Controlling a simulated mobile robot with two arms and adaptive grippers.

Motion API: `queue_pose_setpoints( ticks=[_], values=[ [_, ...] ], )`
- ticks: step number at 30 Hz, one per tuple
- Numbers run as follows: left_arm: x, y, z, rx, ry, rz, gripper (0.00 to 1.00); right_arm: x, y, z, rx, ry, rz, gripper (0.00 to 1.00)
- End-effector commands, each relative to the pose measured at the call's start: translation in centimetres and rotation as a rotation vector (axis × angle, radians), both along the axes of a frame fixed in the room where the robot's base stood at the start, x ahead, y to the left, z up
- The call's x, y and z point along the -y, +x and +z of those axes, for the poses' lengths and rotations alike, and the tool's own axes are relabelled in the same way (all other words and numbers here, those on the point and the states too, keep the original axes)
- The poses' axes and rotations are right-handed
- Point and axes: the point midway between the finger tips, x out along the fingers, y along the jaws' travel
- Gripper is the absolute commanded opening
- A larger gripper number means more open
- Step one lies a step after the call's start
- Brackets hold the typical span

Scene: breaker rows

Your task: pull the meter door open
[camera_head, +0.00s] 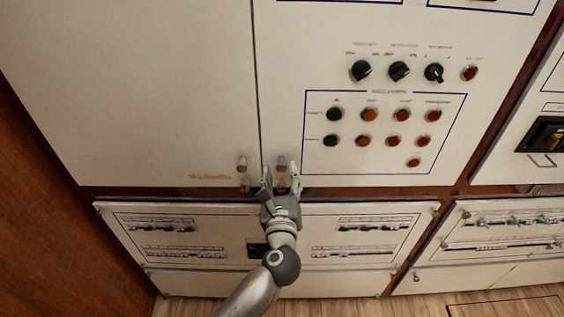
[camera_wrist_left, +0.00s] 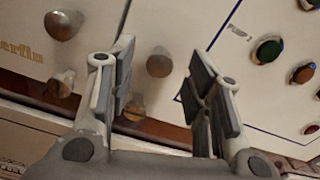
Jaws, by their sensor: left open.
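A white cabinet has two upright doors side by side, parted by a thin dark seam. The plain left door (camera_head: 130,90) bears a gold label; the right door (camera_head: 300,60) carries dials and coloured buttons. No marking shows which is the meter door. Both doors look shut. The right door has a small upper knob (camera_head: 281,162), also in the left wrist view (camera_wrist_left: 158,63), and a lower knob (camera_wrist_left: 135,107). My left gripper (camera_head: 280,174) is open at these knobs, with its fingers on either side; contact cannot be told. My right gripper is out of view.
Two knobs on the left door, upper (camera_wrist_left: 63,24) and lower (camera_wrist_left: 60,85), lie just left of my left finger. A lower panel with slotted strips (camera_head: 190,213) sits below the doors. Brown wood (camera_head: 50,230) borders the left side. Wooden floor (camera_head: 500,303) shows at the bottom.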

Motion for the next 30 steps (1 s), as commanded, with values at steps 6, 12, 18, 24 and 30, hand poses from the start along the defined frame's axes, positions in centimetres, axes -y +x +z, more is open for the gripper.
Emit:
queue_pose_setpoints(
  ticks=[6,12,18,24,30],
  values=[
    [0.0,3.0,0.0,-0.001,0.000,0.001,0.46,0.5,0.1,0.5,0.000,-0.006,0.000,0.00],
    [0.0,4.1,-0.1,-0.002,-0.001,0.000,0.46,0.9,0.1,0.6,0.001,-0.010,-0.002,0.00],
    [0.0,4.2,-0.1,-0.002,-0.002,0.000,0.46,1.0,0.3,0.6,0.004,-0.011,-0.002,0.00],
    [0.0,4.2,-0.1,-0.002,-0.002,0.000,0.30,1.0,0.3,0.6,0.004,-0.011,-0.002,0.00],
    [0.0,4.2,-0.1,-0.002,-0.002,0.000,0.05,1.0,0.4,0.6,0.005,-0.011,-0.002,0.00]
  ],
)
